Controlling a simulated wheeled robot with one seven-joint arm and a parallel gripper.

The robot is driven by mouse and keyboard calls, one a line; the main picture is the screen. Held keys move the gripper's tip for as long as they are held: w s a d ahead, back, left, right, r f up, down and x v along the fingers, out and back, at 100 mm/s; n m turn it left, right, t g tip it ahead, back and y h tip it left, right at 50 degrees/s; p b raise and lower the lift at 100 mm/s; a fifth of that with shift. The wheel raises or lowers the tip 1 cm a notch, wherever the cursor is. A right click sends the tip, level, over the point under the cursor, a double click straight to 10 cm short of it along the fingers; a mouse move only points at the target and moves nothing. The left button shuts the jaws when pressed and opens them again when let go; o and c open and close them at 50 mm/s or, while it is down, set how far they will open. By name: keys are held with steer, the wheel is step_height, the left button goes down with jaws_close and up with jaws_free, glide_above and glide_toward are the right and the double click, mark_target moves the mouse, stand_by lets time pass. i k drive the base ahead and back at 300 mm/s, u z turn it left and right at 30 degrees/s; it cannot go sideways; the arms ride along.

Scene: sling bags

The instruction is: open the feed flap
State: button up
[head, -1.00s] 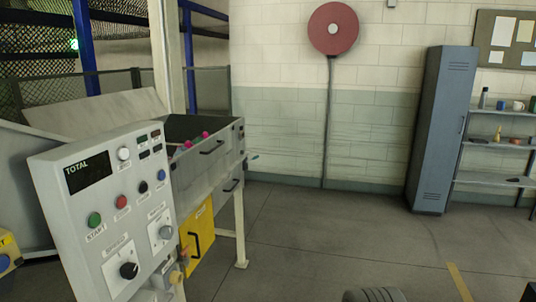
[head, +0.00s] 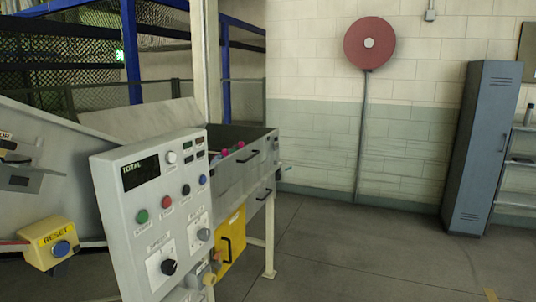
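A grey machine stands at the left of the head view. Its side has an upper grey panel (head: 236,172) with a black handle and a second black handle below it. A yellow door (head: 231,243) with a black handle sits under them and looks shut. Which of these is the feed flap, I cannot tell. Pink round items (head: 240,146) show at the top of an open bin (head: 262,131). The control panel (head: 124,178) with a dark TOTAL display, buttons and knobs stands in front and hides part of the machine. My gripper is not in view.
A yellow RESET box (head: 52,243) with a blue button is at the lower left, beside a sloping grey chute (head: 60,180). A grey locker (head: 482,150) and a red wall disc (head: 370,43) are at the back. The floor (head: 370,250) to the right is clear.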

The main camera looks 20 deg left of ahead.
mark_target(231, 169)
steer(key=i, duration=1.85)
steer(key=u, duration=0.7)
steer(key=i, duration=0.9)
steer(key=u, duration=1.6)
steer(key=i, duration=0.75)
steer(key=u, duration=0.75)
